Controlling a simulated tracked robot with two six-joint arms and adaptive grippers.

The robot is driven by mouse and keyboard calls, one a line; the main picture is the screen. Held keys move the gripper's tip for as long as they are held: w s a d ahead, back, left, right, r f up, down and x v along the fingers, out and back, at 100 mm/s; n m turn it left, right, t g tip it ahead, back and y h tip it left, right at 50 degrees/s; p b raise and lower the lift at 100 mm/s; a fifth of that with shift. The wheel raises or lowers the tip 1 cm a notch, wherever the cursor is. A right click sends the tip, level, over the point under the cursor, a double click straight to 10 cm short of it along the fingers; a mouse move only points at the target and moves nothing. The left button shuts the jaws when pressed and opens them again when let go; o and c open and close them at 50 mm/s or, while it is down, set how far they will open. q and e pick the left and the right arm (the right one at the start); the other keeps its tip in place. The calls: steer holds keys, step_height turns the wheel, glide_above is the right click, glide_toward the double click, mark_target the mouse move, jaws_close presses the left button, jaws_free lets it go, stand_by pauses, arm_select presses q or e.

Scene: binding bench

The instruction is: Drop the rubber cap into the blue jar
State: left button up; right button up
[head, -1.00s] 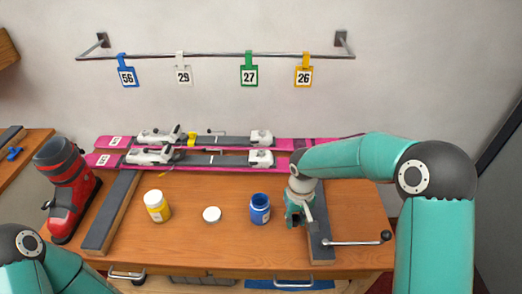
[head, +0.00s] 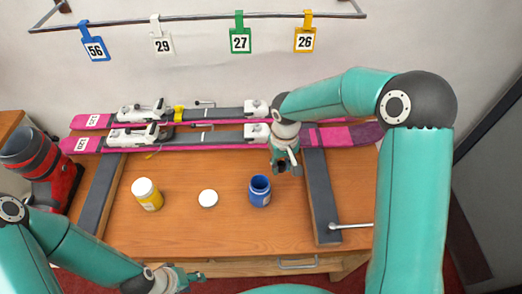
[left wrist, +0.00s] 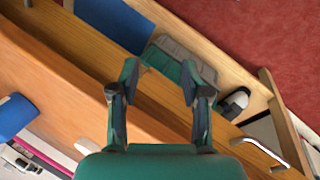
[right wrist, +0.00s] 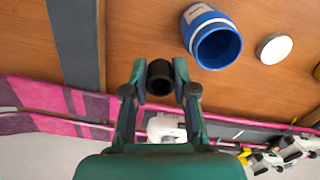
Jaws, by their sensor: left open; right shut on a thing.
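The blue jar (head: 260,194) stands upright and open-topped on the bench in the head view. In the right wrist view the jar (right wrist: 206,28) is at the upper right with its open mouth showing. My right gripper (right wrist: 160,80) is shut on the black rubber cap (right wrist: 160,77), a short dark hollow piece held between the fingertips. In the head view my right gripper (head: 285,166) is up and to the right of the jar, apart from it. My left gripper (head: 194,280) is low near the bench's front edge; its fingers are open and empty in the left wrist view (left wrist: 160,75).
A white lid (head: 208,198) lies left of the jar, and a yellow jar with a white lid (head: 147,195) stands further left. Pink skis (head: 345,134) lie across the back on dark supports (head: 322,200). A red and black boot (head: 45,170) stands at the left.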

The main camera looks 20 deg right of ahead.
arm_select(q)
steer(key=shift+o, duration=1.2)
steer(key=shift+f, duration=0.15)
arm_select(e)
steer(key=shift+w+r, duration=0.1)
steer(key=shift+r, duration=0.1)
arm_select(q)
steer(key=o, duration=0.4)
step_height(320, 180, down, 3)
steer(key=b, duration=0.3)
arm_select(e)
steer(key=a+r+n, duration=0.5)
steer(key=r+n, duration=0.2)
steer(key=r, duration=0.1)
arm_select(q)
step_height(320, 180, down, 5)
steer(key=b, duration=0.5)
steer(key=shift+r, duration=0.2)
arm_select(e)
steer(key=f, duration=0.5)
steer(key=shift+s+d+f, duration=0.1)
steer(key=shift+s+f, duration=0.1)
steer(key=shift+f, duration=0.15)
steer(key=o, duration=0.9)
steer(key=shift+r, duration=0.1)
